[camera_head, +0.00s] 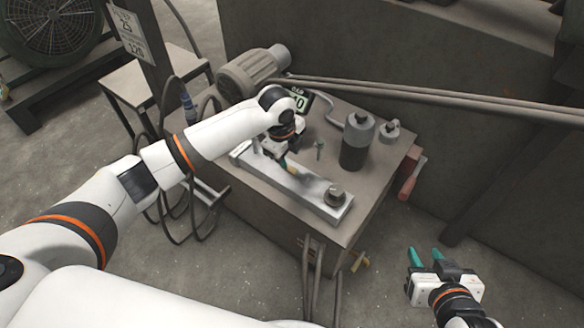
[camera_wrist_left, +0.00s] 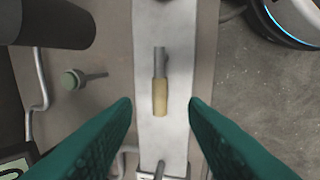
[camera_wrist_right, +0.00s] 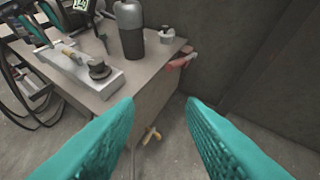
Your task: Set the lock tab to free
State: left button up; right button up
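A pale metal bar (camera_head: 318,192) lies along the top of a grey workbench. In the left wrist view a small lever with a grey shank and a yellowish sleeve (camera_wrist_left: 160,97) lies along this bar; I take it to be the lock tab, but no label confirms this. My left gripper (camera_head: 283,163) is over the bar. Its teal fingers stand wide apart on either side of the lever, empty and not visibly touching it. The sleeve also shows in the right wrist view (camera_wrist_right: 68,52). My right gripper (camera_head: 428,256) is open and empty, right of the bench.
A dark cylinder (camera_head: 356,142) and a smaller capped one (camera_head: 389,131) stand on the bench. A round knob (camera_head: 335,195) sits at the bar's near end. A small green-headed pin (camera_wrist_left: 72,80) is beside the bar. A motor (camera_head: 250,72) sits at the back.

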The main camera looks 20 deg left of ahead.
aim_at(292, 169)
pick_arm(q)
jog(key=f, duration=0.2)
jog(key=f+b, duration=0.1)
jog(key=f, duration=0.1)
jog(key=w+f+b, duration=0.1)
jog(key=f, duration=0.1)
jog(key=shift+d, duration=0.2)
jog(key=shift+w+f, duration=0.1)
jog(key=shift+f, duration=0.15)
pick_arm(e)
jog(key=w+a+r+t+y, duration=0.2)
jog(key=w+r+t, duration=0.2)
jog(key=r+t, duration=0.2)
notch_tip(292, 169, up, 2)
jog(key=shift+a+r, duration=0.15)
jog(key=shift+a, duration=0.1)
jog(key=shift+w, duration=0.1)
pick_arm(q)
grip_shut()
